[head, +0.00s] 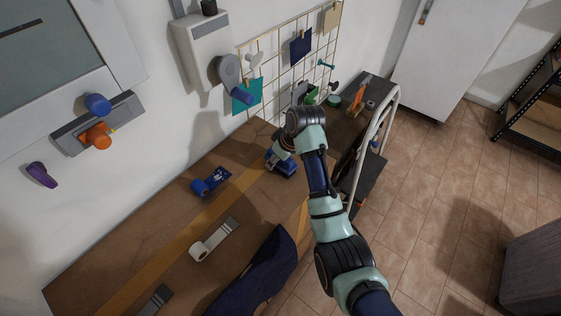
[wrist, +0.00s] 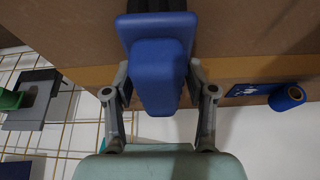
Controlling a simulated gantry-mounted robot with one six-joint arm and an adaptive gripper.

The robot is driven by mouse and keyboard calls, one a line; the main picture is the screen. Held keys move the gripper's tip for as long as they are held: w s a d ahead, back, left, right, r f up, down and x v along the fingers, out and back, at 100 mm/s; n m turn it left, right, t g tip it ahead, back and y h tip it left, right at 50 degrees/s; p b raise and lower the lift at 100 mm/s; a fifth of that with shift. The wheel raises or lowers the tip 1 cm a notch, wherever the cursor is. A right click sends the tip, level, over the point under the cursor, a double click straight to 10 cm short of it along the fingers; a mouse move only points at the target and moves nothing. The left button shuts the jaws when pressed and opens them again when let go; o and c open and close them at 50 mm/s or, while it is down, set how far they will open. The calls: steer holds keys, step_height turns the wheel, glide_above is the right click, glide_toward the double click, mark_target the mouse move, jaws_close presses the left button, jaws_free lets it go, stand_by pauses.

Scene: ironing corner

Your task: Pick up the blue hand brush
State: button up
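The blue hand brush (wrist: 158,70) fills the upper middle of the wrist view, with its dark bristles at the top edge. In the head view the brush (head: 285,168) is at the back of the brown table, partly hidden by my gripper (head: 275,158). In the wrist view my gripper (wrist: 158,80) has one finger on each side of the brush. The fingertips are right by its sides and partly hidden. I cannot tell whether they press on it or whether the brush is clear of the table.
Dark blue cloth (head: 262,272) lies at the front. A wire grid (head: 272,76) with hung items is behind, and a white rail (head: 366,150) stands at right.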

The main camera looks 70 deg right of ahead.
steer(key=c, duration=0.4)
step_height(320, 180, up, 10)
steer(key=shift+b, duration=0.55)
steer(key=o, duration=0.5)
steer(key=c, duration=0.3)
